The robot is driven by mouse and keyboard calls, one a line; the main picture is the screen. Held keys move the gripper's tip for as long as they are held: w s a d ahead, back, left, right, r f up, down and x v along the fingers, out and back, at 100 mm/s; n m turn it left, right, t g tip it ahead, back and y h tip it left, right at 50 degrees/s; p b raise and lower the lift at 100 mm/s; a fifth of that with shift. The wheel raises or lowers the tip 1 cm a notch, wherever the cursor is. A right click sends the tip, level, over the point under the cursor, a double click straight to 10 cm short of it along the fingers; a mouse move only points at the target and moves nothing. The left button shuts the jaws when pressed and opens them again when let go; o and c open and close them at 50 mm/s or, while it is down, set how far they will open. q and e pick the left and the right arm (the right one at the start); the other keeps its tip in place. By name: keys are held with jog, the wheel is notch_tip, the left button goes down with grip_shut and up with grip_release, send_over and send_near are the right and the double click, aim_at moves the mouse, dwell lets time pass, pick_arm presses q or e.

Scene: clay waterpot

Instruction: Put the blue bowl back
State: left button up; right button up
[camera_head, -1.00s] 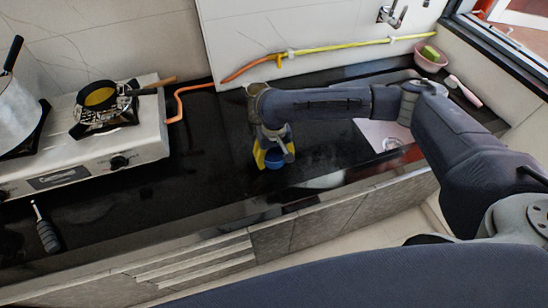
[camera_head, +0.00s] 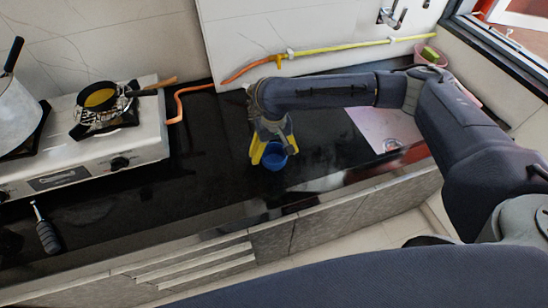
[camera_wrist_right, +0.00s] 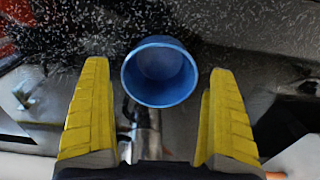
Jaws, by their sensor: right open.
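The blue bowl (camera_head: 275,162) sits on the black counter (camera_head: 200,185), near its front edge and right of the stove. My right gripper (camera_head: 273,148) is above and just behind it, with its yellow fingers open and apart. In the right wrist view the bowl (camera_wrist_right: 160,75) shows its open top, between and a little beyond the fingertips of the right gripper (camera_wrist_right: 157,72). Dark gaps show between the bowl and both fingers, so it is not gripped. My left gripper is not in view.
A white stove (camera_head: 95,155) with a small black pan (camera_head: 97,100) and a white pot (camera_head: 15,105) is at left. A dark-handled tool (camera_head: 47,235) lies front left. An orange-yellow hose (camera_head: 330,48) runs along the back wall. A pink bowl (camera_head: 430,57) stands back right.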

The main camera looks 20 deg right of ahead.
aim_at(274, 162)
notch_tip(274, 162, up, 8)
dwell(0.5)
dwell(0.4)
